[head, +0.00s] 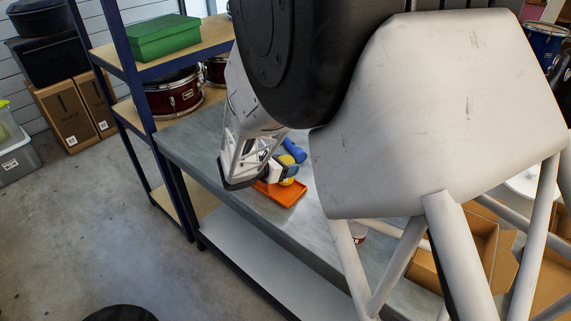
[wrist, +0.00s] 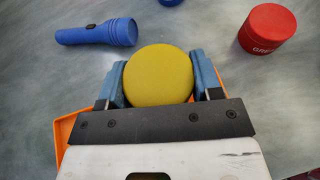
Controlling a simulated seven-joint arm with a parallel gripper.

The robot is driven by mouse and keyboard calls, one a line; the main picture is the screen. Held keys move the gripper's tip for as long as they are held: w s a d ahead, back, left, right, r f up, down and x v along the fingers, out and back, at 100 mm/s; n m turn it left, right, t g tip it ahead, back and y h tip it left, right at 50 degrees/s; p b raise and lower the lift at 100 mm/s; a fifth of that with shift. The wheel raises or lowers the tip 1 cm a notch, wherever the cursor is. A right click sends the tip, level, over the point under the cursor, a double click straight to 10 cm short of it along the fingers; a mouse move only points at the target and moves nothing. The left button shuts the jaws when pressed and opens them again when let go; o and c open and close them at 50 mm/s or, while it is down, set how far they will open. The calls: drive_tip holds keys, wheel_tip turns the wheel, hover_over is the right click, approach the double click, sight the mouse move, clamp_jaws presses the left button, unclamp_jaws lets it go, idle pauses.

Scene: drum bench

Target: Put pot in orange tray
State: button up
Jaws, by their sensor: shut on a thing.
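A yellow round pot (wrist: 158,76) is between the blue fingers of my gripper (wrist: 160,82) in the wrist view, seen from above. My gripper is shut on it. In the head view the pot (head: 288,181) shows small and partly hidden by my gripper (head: 283,172). The orange tray (head: 287,195) lies on the bench, and the pot appears over or at its far part. I cannot tell whether the pot touches the tray. In the wrist view only edges of the tray (wrist: 65,130) show, mostly hidden beneath my gripper.
A blue flashlight (wrist: 98,33) lies beyond the tray on the grey bench (head: 215,160). A red lidded can (wrist: 267,28) stands to the right in the wrist view. A shelf with a green box (head: 163,38) and a red drum (head: 174,95) stands at the bench's far end.

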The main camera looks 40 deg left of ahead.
drive_tip(key=o, duration=1)
drive_tip(key=shift+f, duration=0.1)
drive_tip(key=shift+s+r, duration=0.15)
drive_tip(key=shift+r, duration=0.55)
drive_tip(key=v, duration=1.1)
drive_tip(key=shift+s+a+r, duration=0.1)
drive_tip(key=shift+s+r, duration=0.1)
drive_tip(key=shift+s, duration=0.15)
drive_tip(key=shift+w, duration=0.1)
